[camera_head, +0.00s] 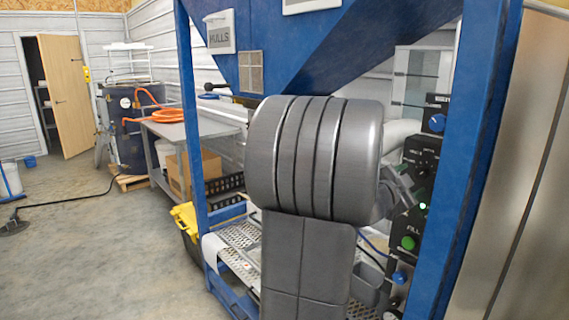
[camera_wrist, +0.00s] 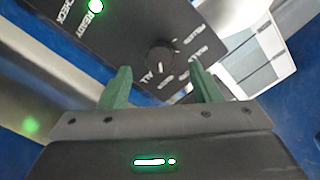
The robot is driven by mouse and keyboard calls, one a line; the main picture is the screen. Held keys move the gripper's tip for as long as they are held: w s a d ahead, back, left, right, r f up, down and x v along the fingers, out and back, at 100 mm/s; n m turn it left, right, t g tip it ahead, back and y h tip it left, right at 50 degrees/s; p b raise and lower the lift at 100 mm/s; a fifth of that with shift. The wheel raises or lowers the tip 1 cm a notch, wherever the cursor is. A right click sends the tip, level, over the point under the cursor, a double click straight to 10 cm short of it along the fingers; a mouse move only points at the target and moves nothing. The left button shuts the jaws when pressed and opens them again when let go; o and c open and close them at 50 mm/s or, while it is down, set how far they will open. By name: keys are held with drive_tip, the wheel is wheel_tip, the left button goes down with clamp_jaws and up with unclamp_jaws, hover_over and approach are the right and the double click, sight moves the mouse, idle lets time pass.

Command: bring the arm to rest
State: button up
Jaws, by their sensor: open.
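My gripper (camera_wrist: 162,88) shows in the wrist view with its two green fingers apart and nothing between them. Just beyond the fingertips is a black control panel (camera_wrist: 130,38) with a dark selector knob (camera_wrist: 160,56) and a lit green light (camera_wrist: 96,6). The knob appears between the fingers in the picture; I cannot tell how far off it is. In the head view my grey arm stands large in front of the hopper frame and hides much of it. The black panel (camera_head: 421,158) shows there to the right of my arm, with the gripper mostly hidden.
The blue hopper frame (camera_head: 484,130) surrounds my arm, with a post on each side. A perforated metal shelf (camera_head: 238,262) lies low behind the arm. A grey table (camera_head: 190,130) and a drum (camera_head: 128,120) stand at left. The floor (camera_head: 90,240) at left is mostly open.

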drive_tip(key=x, duration=0.5)
drive_tip(key=shift+p, duration=0.3)
drive_tip(key=shift+w+d+n+p, duration=0.1)
drive_tip(key=shift+n+p, duration=0.2)
drive_tip(key=shift+n, duration=0.2)
drive_tip(key=shift+r+n+p, duration=0.1)
drive_tip(key=shift+n+p, duration=0.35)
drive_tip(key=shift+n, duration=0.55)
drive_tip(key=n+p, duration=0.2)
drive_tip(key=n, duration=0.3)
drive_tip(key=b, duration=0.2)
approach(419, 175)
drive_tip(key=v, duration=0.3)
drive_tip(key=shift+s, duration=0.2)
drive_tip(key=shift+a, duration=0.25)
